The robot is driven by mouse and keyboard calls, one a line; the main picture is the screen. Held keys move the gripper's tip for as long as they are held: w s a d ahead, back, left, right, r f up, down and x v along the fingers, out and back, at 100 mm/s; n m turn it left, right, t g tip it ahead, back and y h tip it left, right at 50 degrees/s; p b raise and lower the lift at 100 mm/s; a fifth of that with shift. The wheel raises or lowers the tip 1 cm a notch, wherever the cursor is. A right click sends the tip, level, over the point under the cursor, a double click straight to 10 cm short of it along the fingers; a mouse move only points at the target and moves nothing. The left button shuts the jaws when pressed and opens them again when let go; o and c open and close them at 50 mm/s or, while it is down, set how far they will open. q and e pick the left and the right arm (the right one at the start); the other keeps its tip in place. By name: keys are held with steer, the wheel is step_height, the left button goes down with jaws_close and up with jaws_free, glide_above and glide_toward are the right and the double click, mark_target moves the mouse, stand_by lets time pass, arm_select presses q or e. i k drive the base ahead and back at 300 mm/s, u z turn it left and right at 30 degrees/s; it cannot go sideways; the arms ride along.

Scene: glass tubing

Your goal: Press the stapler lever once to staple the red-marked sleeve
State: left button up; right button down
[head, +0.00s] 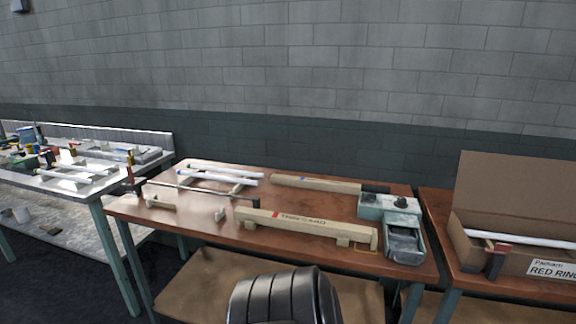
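The long cardboard sleeve (320,227) with a red mark near its left end and dark lettering lies on small supports at the front of the middle table. Its right end is close to the stapler (371,210), a grey-green machine at the table's right side. I cannot tell whether the sleeve's end is inside the stapler. Neither of my grippers is in view.
Another sleeve (315,184) and white tubes (222,173) lie at the back of the wooden table (185,220). A thin rod (205,191) lies left. A cardboard box (505,260) labelled "RED RING" stands right, holding a white tube. A cluttered bench (75,195) stands left.

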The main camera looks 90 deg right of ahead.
mark_target(370, 191)
steer(key=k, duration=1.05)
steer(key=z, duration=1)
